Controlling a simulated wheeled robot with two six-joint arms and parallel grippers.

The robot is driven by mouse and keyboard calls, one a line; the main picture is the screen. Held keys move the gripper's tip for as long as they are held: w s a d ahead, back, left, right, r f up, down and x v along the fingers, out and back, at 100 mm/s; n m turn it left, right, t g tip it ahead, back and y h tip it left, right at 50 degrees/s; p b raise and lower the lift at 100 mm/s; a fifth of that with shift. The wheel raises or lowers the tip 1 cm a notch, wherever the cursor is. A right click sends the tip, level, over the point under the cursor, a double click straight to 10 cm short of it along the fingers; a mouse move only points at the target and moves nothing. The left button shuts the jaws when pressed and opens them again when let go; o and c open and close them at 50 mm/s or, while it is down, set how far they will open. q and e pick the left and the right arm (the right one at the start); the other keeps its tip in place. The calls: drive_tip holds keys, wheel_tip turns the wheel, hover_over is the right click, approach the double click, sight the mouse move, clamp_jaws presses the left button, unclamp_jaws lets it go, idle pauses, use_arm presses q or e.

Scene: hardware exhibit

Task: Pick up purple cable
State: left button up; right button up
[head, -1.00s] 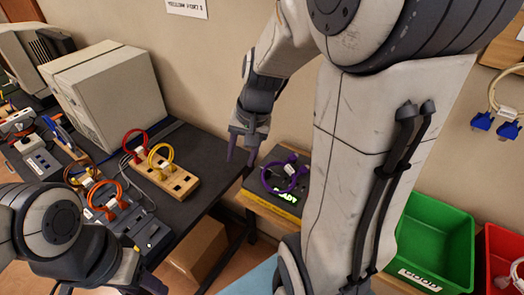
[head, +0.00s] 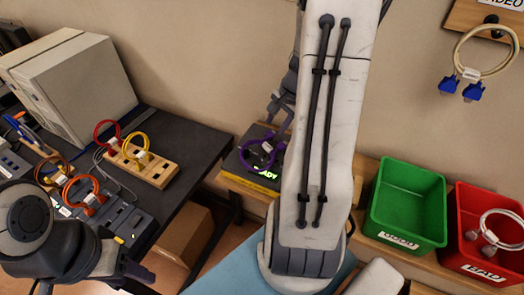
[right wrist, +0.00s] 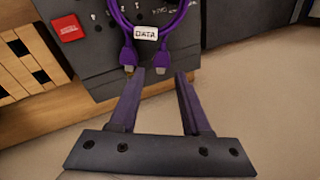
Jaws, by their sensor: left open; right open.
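The purple cable (head: 252,160) is a coiled loop lying on a dark box with glowing green letters, to the left of my right arm in the head view. In the right wrist view the purple cable (right wrist: 183,12) carries a white DATA tag, with two plug ends pointing toward the fingertips. My right gripper (right wrist: 160,74) is open and empty, its fingertips close to the plugs; contact cannot be told. In the head view my right gripper (head: 277,119) is just above and right of the loop. My left gripper (head: 96,277) is open at the lower left, far from the cable.
A black table with a wooden socket block (head: 150,168) and red, yellow and orange cables stands left. A green bin (head: 408,238) and a red bin (head: 463,262) stand right. A beige cable (head: 458,50) hangs on the wall. A red button (right wrist: 67,27) is on the box.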

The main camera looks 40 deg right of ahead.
sight(272, 132)
drive_tip(key=x, duration=0.4)
drive_tip(key=shift+w+d+f, duration=0.15)
drive_tip(key=shift+w+f, duration=0.05)
drive_tip(key=shift+f, duration=0.05)
drive_tip(key=shift+c, duration=0.3)
clamp_jaws()
drive_tip(key=shift+r, duration=0.1)
